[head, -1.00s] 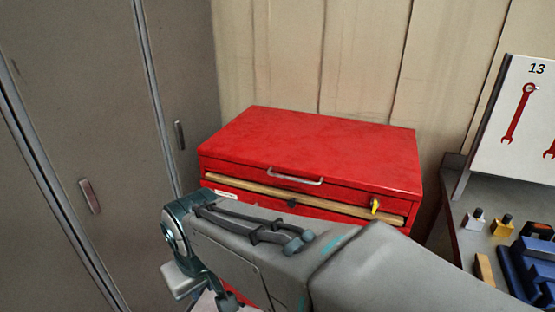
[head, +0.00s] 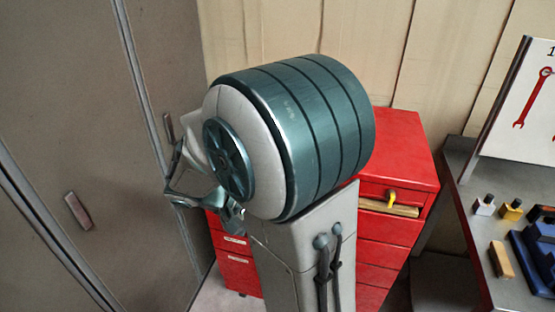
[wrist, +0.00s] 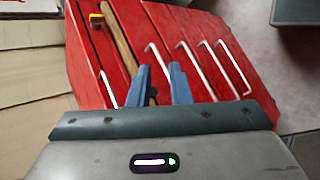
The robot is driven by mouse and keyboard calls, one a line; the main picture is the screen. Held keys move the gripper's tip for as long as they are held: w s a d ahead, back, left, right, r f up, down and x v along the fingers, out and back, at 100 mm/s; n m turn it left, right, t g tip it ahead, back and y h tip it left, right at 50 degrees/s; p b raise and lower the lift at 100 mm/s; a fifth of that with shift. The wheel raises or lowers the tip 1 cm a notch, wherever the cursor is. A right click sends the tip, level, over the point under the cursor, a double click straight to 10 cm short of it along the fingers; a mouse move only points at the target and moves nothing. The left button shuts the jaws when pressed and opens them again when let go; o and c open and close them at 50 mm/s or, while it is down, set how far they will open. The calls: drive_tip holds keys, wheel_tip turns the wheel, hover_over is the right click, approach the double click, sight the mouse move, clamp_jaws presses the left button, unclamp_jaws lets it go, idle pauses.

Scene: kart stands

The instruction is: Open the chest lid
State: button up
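The red chest (head: 405,150) stands against the wall in the head view, and my arm hides much of its front and lid. The visible right part of the lid (head: 412,135) lies flat and looks shut. A yellow key (head: 391,198) sits near the wooden strip (head: 390,207) below the lid. In the wrist view the chest front appears turned sideways, with the lid handle (wrist: 107,90) left of my gripper (wrist: 160,70). My gripper is open and empty, its fingers apart before the drawer front. A drawer handle (wrist: 157,58) shows near the gap; contact cannot be told.
Grey lockers (head: 75,130) stand close on the left. On the right a grey workbench (head: 470,180) holds small bottles, a wooden block (head: 501,260) and a blue tool (head: 535,255). A white tool board (head: 520,100) stands above it. Several drawers line the chest front.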

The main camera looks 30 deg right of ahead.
drive_tip(key=w+d+n+t+h, duration=0.1)
drive_tip(key=w+d+t+h, duration=0.1)
drive_tip(key=w+h, duration=0.65)
drive_tip(key=shift+y, duration=0.85)
drive_tip(key=d+p, duration=0.1)
drive_tip(key=d, duration=0.3)
drive_tip(key=d+f+p, duration=0.1)
drive_tip(key=d+p, duration=0.1)
drive_tip(key=d, duration=0.3)
drive_tip(key=d+p, duration=0.1)
drive_tip(key=d, duration=0.4)
drive_tip(key=shift+f, duration=0.25)
clamp_jaws()
